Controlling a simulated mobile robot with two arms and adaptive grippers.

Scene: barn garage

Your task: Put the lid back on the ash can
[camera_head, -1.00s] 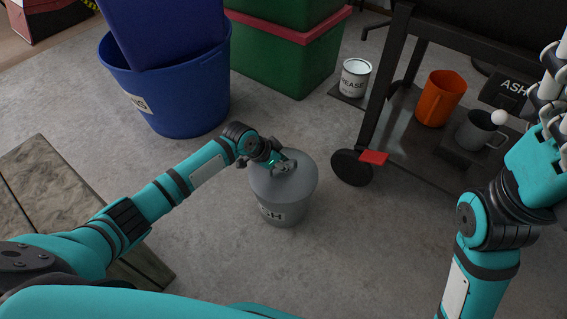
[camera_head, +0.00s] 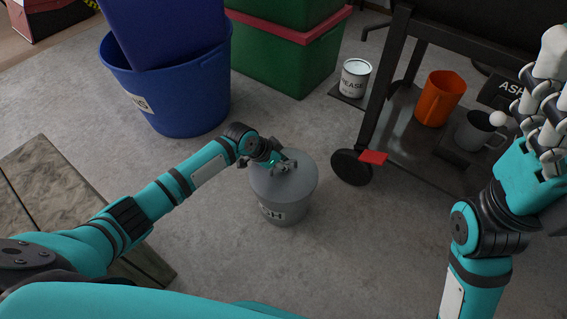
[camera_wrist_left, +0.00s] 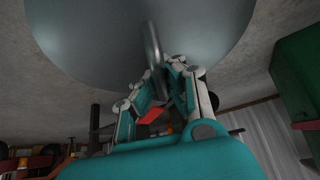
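The grey ash can (camera_head: 283,214) stands upright on the concrete floor, its label partly visible. The round grey lid (camera_head: 300,184) is over the can's top and looks about level; whether it is fully seated I cannot tell. My left gripper (camera_head: 287,164) is at the middle of the lid. In the left wrist view the lid (camera_wrist_left: 95,45) fills the top, with its bar handle (camera_wrist_left: 152,42) between my left fingertips (camera_wrist_left: 167,70). Whether they press on it is unclear. My right gripper (camera_head: 550,75) is raised at the right edge, away from the can.
A blue tub (camera_head: 175,100) and green bins (camera_head: 285,55) stand behind. A wooden surface (camera_head: 40,190) is at left. Floor right of the can is clear.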

